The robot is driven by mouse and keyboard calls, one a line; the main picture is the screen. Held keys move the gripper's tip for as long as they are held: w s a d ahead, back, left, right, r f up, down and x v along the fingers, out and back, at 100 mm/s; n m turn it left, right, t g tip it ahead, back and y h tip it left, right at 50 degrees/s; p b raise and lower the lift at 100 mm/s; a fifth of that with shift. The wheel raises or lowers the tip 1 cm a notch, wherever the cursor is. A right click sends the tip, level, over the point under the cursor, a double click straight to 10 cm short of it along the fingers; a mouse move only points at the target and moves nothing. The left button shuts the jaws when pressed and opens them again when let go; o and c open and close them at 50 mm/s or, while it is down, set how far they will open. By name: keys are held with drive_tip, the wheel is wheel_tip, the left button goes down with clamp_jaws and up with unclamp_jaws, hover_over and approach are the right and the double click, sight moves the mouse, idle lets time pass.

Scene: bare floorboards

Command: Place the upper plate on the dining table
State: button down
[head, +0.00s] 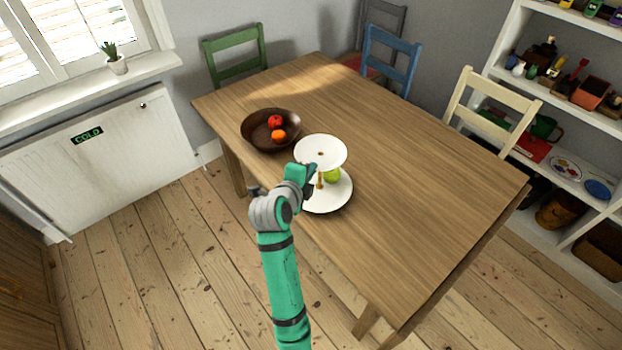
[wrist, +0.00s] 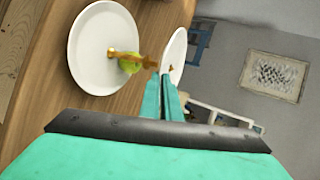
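A two-tier stand sits near the table's left edge. Its white upper plate (head: 320,150) is level above the white lower plate (head: 330,197), and it also shows edge-on in the wrist view (wrist: 175,50). A gold stem (wrist: 125,55) rises from the lower plate (wrist: 90,65). A green apple (head: 333,175) lies on the lower plate beside the stem. My gripper (head: 308,171) is at the upper plate's near left rim. In the wrist view its fingers (wrist: 165,80) are close together with the rim at their tips, apparently pinching it; the contact is partly hidden.
The wooden dining table (head: 420,190) is bare to the right of the stand. A brown bowl (head: 252,132) with red and orange fruit stands just behind left. Green (head: 235,50), blue (head: 390,55) and cream (head: 490,105) chairs line the far sides.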

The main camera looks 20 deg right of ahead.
drive_tip(key=shift+f, duration=2.1)
drive_tip(key=c, duration=2)
unclamp_jaws()
drive_tip(key=shift+f, duration=0.15)
